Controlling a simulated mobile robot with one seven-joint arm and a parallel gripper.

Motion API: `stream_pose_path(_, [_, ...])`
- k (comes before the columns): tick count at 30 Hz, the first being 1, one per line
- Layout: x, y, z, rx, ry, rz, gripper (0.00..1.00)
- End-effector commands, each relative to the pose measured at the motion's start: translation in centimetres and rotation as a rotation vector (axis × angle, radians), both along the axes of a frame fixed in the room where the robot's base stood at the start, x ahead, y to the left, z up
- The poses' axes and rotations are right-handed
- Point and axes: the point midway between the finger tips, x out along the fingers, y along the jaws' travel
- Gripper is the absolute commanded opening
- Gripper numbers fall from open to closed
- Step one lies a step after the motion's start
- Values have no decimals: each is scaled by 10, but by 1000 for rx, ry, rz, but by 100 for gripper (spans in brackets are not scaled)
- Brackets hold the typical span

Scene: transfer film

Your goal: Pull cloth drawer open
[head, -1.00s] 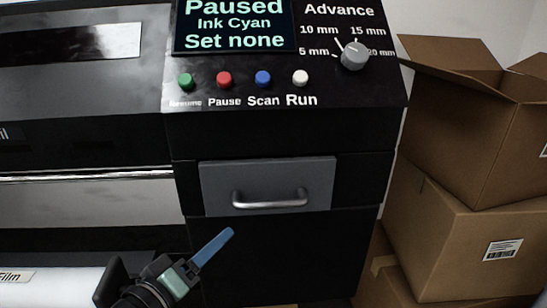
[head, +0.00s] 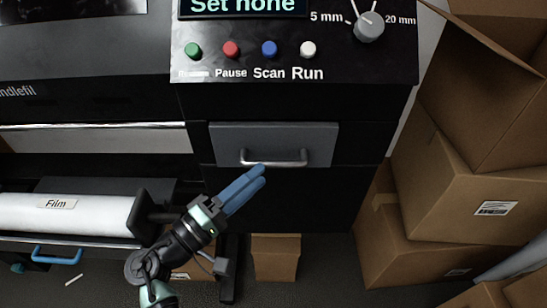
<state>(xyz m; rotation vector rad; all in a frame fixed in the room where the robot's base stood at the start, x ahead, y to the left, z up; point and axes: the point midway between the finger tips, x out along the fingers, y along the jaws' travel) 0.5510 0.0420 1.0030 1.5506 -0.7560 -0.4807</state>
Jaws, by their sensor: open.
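The drawer (head: 290,137) has a grey front panel set in the black machine, below the control panel, and looks closed. Its metal bar handle (head: 285,163) runs across the lower part of the panel. My gripper (head: 260,176) has blue fingers and is open and empty. The fingertips are just below the handle's left part in the picture. I cannot tell whether they touch it. No cloth is visible.
The control panel (head: 350,73) with buttons and a dial is above the drawer. A white film roll (head: 75,214) is at left, with a blue handle (head: 57,256) below it. Cardboard boxes (head: 450,200) stack at right. Another box (head: 275,258) sits on the floor.

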Motion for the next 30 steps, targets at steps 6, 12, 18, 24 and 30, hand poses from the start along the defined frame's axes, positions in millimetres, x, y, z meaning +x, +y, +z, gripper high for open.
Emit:
stream_pose_path(6, [26, -27, 6, 2, 0, -2, 50])
stream_pose_path(12, [37, -38, 7, 1, 0, 0, 50])
stream_pose_path(18, [38, -39, 7, 3, 0, 2, 50])
stream_pose_path(24, [38, -39, 7, 1, 0, 1, 32])
stream_pose_path(30, [38, -39, 7, 1, 0, 1, 0])
